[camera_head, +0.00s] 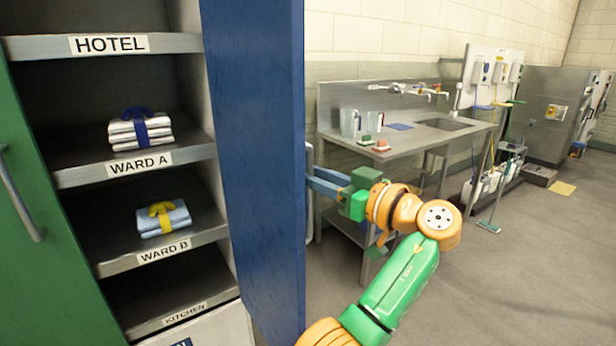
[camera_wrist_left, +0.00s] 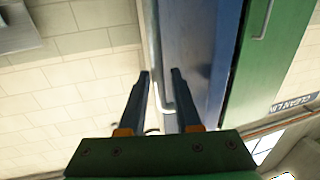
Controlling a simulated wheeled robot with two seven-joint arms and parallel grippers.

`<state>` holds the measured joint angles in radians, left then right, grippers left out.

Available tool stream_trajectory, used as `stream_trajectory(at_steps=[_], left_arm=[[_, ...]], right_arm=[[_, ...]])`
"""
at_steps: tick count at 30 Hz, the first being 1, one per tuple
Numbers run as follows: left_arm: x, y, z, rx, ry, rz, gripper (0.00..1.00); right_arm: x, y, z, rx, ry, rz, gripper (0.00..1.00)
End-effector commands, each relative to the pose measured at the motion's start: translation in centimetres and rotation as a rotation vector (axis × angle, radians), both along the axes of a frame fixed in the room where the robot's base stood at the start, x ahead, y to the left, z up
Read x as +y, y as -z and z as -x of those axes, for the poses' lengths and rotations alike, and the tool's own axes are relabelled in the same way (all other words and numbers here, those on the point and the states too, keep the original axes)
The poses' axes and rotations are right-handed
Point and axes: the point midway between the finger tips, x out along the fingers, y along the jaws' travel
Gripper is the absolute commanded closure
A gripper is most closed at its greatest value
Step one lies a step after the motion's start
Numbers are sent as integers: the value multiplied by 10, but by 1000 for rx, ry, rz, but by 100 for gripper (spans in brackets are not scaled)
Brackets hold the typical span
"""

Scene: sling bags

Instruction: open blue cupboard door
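The blue cupboard door (camera_head: 254,150) stands swung well open in the head view, its edge towards me, beside the open shelves. Its pale bar handle (camera_head: 309,165) is on the door's right-hand face, mostly hidden. My left gripper (camera_head: 314,181) is at that handle, with its blue fingers pointing at the door. In the left wrist view the two fingers of my left gripper (camera_wrist_left: 161,73) are apart. The handle (camera_wrist_left: 157,88) shows between them, in front of the blue door (camera_wrist_left: 199,45); I cannot tell if a finger touches it. My right gripper is not in view.
Shelves labelled HOTEL, WARD A and WARD B (camera_head: 165,251) hold a white towel bundle (camera_head: 140,130) and a light blue one (camera_head: 163,218). A green door (camera_head: 60,250) is at the left. A steel sink bench (camera_head: 400,143) stands behind my arm.

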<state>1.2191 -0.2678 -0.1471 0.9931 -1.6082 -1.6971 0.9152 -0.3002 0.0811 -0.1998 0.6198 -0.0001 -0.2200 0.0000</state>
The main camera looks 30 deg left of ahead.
Motion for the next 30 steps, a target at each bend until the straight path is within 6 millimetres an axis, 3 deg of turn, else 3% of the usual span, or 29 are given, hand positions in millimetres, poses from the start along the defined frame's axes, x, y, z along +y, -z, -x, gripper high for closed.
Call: stream_trajectory(at_steps=[3,7,22,24,26,29,30], left_arm=[[-26,3,4,-1,3,-1,68],[-43,1,8,0,1,0,68],[-46,5,5,22,10,0,68],[-44,29,-11,124,63,-1,68],[-41,70,-33,280,150,3,68],[-41,170,-61,591,349,37,68],[-42,214,-64,703,430,60,68]], right_arm=[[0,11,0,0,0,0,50],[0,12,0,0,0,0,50],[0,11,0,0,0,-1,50],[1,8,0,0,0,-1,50],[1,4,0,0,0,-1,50],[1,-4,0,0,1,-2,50],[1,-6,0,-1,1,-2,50]])
